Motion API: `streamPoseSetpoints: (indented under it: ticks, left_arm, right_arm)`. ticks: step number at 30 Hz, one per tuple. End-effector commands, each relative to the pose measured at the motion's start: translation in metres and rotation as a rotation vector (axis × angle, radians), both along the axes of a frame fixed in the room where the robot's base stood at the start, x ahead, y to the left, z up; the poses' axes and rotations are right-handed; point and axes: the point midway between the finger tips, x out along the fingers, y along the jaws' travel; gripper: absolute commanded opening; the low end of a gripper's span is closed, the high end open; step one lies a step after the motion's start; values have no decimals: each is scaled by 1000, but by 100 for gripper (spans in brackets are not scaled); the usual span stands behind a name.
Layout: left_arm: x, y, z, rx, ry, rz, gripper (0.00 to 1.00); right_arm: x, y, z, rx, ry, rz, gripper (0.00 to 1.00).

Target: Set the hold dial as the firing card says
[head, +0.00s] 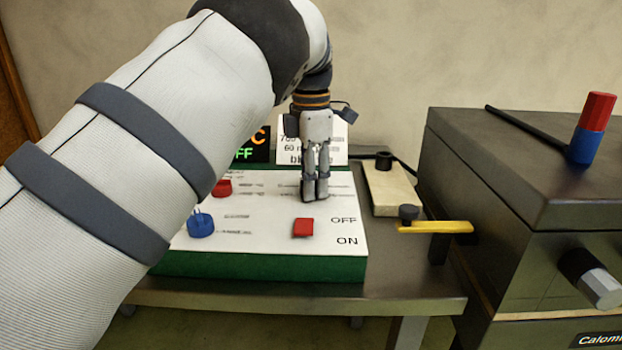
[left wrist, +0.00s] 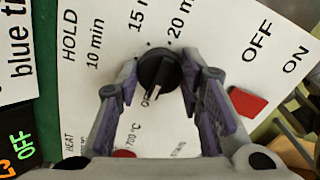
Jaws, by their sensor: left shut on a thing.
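The hold dial (left wrist: 158,72) is a round black knob with a white mark, under the printed word HOLD and the 10, 15 and 20 minute marks in the left wrist view. The white mark points toward the lower edge, at a label partly hidden by the knob. My left gripper (head: 315,196) reaches down to the white control panel (head: 270,245), its two fingers shut on the dial from either side. The firing card (head: 333,146) stands behind the panel, partly covered by the gripper; in the left wrist view only "blue ti" (left wrist: 18,55) reads clearly. My right gripper is out of view.
A red knob (head: 222,187), a blue knob (head: 200,225) and a red OFF/ON switch (head: 303,227) share the panel. A lit display (head: 247,153) is behind it. The dark kiln (head: 480,205) stands at right, with a yellow lever (head: 435,227) projecting toward the panel.

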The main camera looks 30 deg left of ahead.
Motion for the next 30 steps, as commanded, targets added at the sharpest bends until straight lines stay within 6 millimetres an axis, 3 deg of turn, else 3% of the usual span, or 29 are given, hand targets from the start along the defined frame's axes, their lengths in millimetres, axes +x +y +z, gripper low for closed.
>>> streamPoseSetpoints:
  ticks: [8,30]
  left_arm:
    - [-1,1,0,-1,3,-174,6]
    - [-1,1,-2,0,6,-876,6]
  right_arm:
    - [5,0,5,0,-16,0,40]
    - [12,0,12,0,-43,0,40]
